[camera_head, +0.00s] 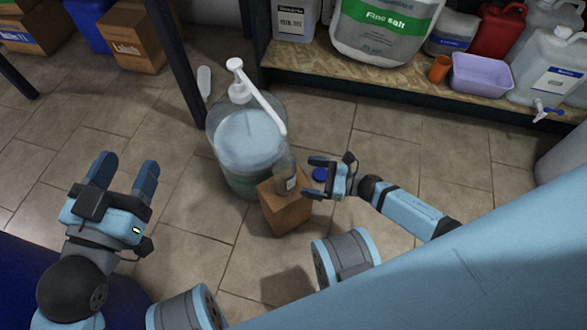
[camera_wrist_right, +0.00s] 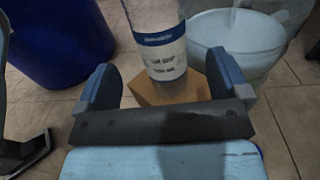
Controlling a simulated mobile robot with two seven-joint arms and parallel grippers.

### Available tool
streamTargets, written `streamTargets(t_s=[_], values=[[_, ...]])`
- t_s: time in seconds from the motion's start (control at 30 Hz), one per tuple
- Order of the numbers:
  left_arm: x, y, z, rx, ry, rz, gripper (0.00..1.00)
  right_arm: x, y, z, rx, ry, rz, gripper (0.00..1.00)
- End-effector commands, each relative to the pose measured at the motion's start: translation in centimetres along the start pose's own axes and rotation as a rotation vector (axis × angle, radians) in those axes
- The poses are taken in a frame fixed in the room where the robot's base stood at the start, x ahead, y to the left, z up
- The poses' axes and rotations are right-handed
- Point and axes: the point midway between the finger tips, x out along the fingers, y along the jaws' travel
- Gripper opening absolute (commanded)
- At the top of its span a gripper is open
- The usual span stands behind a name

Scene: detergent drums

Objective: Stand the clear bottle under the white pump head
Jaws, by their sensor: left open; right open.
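The clear bottle (camera_head: 285,178) stands upright on a small brown box (camera_head: 287,212) beside the large clear drum (camera_head: 246,150). The white pump head (camera_head: 236,88) is on top of the drum, and its long spout ends just above the bottle's top in the head view. My right gripper (camera_head: 311,177) is open, just right of the bottle. In the right wrist view the bottle (camera_wrist_right: 160,42), with its blue and white label, shows between the open fingers of the right gripper (camera_wrist_right: 163,82); no finger visibly touches it. My left gripper (camera_head: 122,172) is open and empty, off to the left.
A low shelf (camera_head: 390,84) with a large jug (camera_head: 385,30), an orange cup (camera_head: 439,69) and a lilac tub (camera_head: 481,75) stands at the back. The tiled floor on the left is mostly clear.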

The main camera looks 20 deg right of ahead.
Motion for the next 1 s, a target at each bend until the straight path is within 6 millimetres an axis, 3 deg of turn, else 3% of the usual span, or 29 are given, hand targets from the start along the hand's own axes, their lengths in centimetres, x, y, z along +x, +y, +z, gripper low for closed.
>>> streamTargets(t_s=[0.1,0.3,1.0], values=[[-0.1,0.4,-0.1,-0.044,-0.018,-0.001,0.60,-2.2,0.0,0.1,0.001,0.002,-0.001,0.94],[-0.2,0.6,0.1,-0.073,-0.034,-0.001,0.60,-4.0,0.0,0.0,0.001,0.000,-0.001,0.94],[-0.1,0.5,0.1,-0.069,-0.029,-0.003,0.60,-4.2,0.0,0.0,0.000,0.000,0.000,0.94]])
